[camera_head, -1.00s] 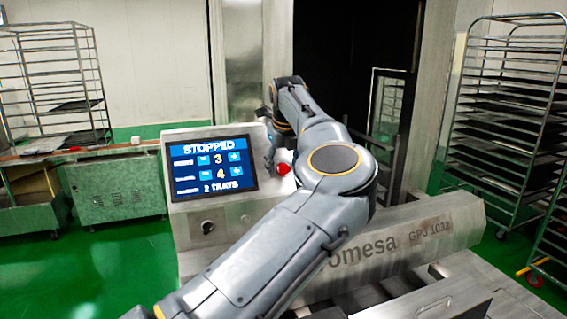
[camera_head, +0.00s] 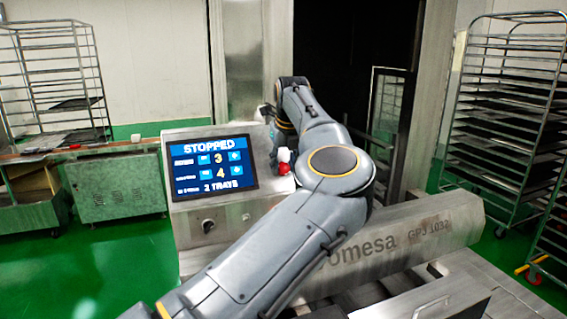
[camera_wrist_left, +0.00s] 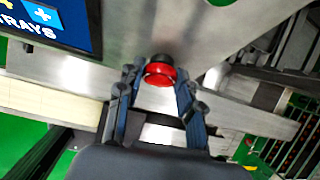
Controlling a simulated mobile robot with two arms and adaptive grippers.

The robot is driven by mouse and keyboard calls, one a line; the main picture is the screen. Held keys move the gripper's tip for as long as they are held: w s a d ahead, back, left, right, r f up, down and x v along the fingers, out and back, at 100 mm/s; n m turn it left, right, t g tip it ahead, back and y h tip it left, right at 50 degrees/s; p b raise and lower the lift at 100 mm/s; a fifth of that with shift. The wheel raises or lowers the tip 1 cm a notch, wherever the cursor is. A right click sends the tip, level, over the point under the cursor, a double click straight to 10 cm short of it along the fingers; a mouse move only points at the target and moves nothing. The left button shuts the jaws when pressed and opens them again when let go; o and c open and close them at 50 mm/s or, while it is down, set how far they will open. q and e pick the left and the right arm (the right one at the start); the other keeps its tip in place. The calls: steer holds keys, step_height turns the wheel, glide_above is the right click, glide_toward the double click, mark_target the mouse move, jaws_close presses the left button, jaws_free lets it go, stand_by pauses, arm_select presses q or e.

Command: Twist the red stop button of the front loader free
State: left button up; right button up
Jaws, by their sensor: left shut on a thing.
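The red stop button (camera_head: 284,168) sits on the grey control panel, right of the screen (camera_head: 212,166), which reads STOPPED, 3, 4 and 2 TRAYS. My left arm reaches across the front of the panel to it. In the left wrist view the red button (camera_wrist_left: 160,72) with its dark collar lies between the fingertips of my left gripper (camera_wrist_left: 158,80). The gripper is shut on the button, a finger on each side. In the head view my left gripper (camera_head: 278,156) is partly hidden by my arm. My right gripper is not in view.
The grey machine body (camera_head: 440,222) with its metal beam runs to the right under my arm. A tall tray rack (camera_head: 505,130) stands at the right, another rack (camera_head: 55,80) at the back left. A black knob (camera_head: 208,226) sits below the screen.

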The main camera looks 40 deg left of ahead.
arm_select(q)
steer(key=m+g+p, duration=0.1)
steer(key=m+g+y+p, duration=0.1)
steer(key=m+p, duration=0.1)
steer(key=shift+w+d+r, duration=0.15)
steer(key=shift+d, duration=0.05)
steer(key=shift+m+g+y+p, duration=0.5)
steer(key=shift+m+y+p, duration=0.15)
steer(key=shift+m, duration=0.35)
steer(key=o, duration=1.1)
steer(key=shift+w+f, duration=0.1)
steer(key=shift+f, duration=0.1)
steer(key=shift+o, duration=0.4)
steer(key=shift+w+a+f, duration=0.1)
steer(key=shift+a+f, duration=0.05)
steer(key=shift+a, duration=0.05)
steer(key=shift+d, duration=0.1)
steer(key=shift+d+r, duration=0.2)
steer(key=shift+r, duration=0.2)
steer(key=v, duration=1.1)
